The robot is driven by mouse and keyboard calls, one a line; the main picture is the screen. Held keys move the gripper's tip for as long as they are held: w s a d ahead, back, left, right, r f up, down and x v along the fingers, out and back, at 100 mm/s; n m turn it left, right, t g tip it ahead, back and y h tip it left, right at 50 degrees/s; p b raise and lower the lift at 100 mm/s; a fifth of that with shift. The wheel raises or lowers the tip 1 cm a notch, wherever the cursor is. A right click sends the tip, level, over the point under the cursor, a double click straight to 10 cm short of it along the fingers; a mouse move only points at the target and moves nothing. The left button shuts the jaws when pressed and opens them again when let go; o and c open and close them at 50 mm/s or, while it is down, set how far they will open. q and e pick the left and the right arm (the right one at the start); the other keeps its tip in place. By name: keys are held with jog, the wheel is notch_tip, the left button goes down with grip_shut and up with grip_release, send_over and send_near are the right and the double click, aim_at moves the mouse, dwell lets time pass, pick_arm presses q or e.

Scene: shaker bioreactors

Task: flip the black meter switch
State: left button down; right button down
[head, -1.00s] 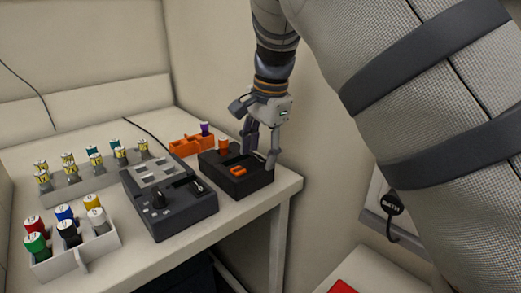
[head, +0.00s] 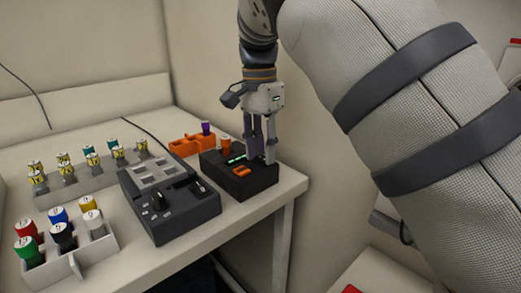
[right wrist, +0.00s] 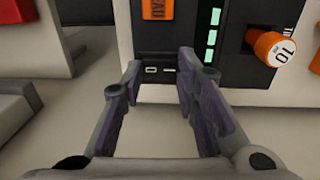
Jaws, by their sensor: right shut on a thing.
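The black meter (head: 260,185) is a low black box near the table's right edge. It has an orange button (head: 242,171) and a lit green strip (head: 236,160). My right gripper (head: 262,158) points down at the meter's far right end. The fingers partly hide that end of the meter. My left gripper is not in view.
A larger grey device (head: 190,222) stands left of the meter. An orange rack (head: 184,147) and an orange-capped vial (head: 225,146) are close by. White racks with several capped vials (head: 64,238) stand further left. The wall is close behind.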

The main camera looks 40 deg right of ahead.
aim_at(260, 157)
jog(key=c, duration=1.2)
grip_release()
jog(key=shift+c, duration=0.2)
notch_tip(260, 157, up, 12)
jog(key=shift+w, duration=0.3)
jog(key=shift+f, duration=0.15)
